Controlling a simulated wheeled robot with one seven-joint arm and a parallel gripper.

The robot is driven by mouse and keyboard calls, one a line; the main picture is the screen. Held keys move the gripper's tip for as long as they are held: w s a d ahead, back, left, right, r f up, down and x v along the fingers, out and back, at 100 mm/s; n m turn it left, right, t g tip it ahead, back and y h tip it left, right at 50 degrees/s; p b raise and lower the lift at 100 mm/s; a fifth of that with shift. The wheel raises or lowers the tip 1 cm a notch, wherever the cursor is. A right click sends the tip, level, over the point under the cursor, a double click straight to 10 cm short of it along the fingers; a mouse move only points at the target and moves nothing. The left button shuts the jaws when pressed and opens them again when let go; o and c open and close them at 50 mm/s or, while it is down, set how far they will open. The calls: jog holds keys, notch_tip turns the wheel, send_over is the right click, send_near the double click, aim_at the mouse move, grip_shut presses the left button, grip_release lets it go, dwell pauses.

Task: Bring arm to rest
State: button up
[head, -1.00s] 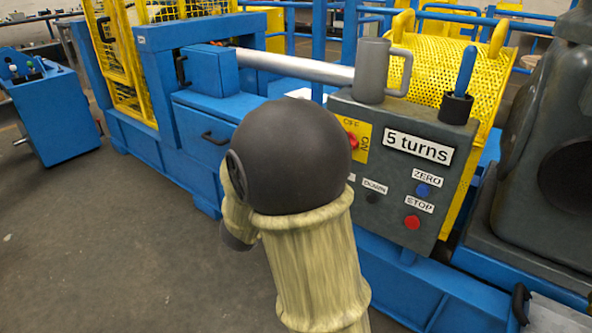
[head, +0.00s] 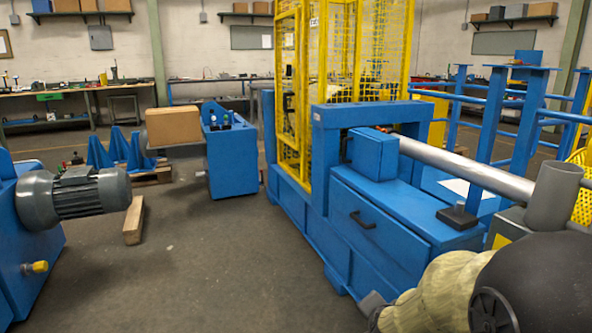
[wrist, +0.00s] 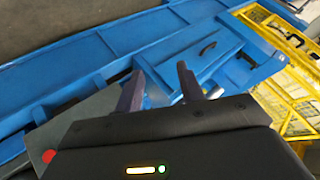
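My arm (head: 445,290) shows at the bottom right of the head view as a dark round joint and a pale sleeve, in front of the blue machine (head: 350,250). My gripper is hidden in the head view. In the wrist view my gripper (wrist: 160,88) has its two dark fingers apart, with nothing between them. Beyond the fingers lie the blue machine's side and a drawer-like panel with a dark handle. A grey control box (wrist: 75,135) with a red button sits at the lower left of the wrist view.
A yellow mesh guard (head: 340,70) stands on the machine, and a grey shaft (head: 465,170) runs rightward. A grey motor (head: 80,195) on a blue base is at left. A wooden block (head: 134,220) lies on the floor. The floor between is clear.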

jog(key=s+a+f+n+g+y+p, duration=0.25)
jog(key=s+n+g, duration=0.45)
jog(key=s+n, duration=0.55)
notch_tip(320, 180, up, 38)
jog(key=s+m+p, duration=0.1)
jog(key=p, duration=3.7)
jog(key=shift+s+a+r+h, duration=0.15)
jog(key=shift+s+r+h, duration=0.1)
jog(key=shift+h, duration=0.1)
jog(key=shift+m, duration=0.25)
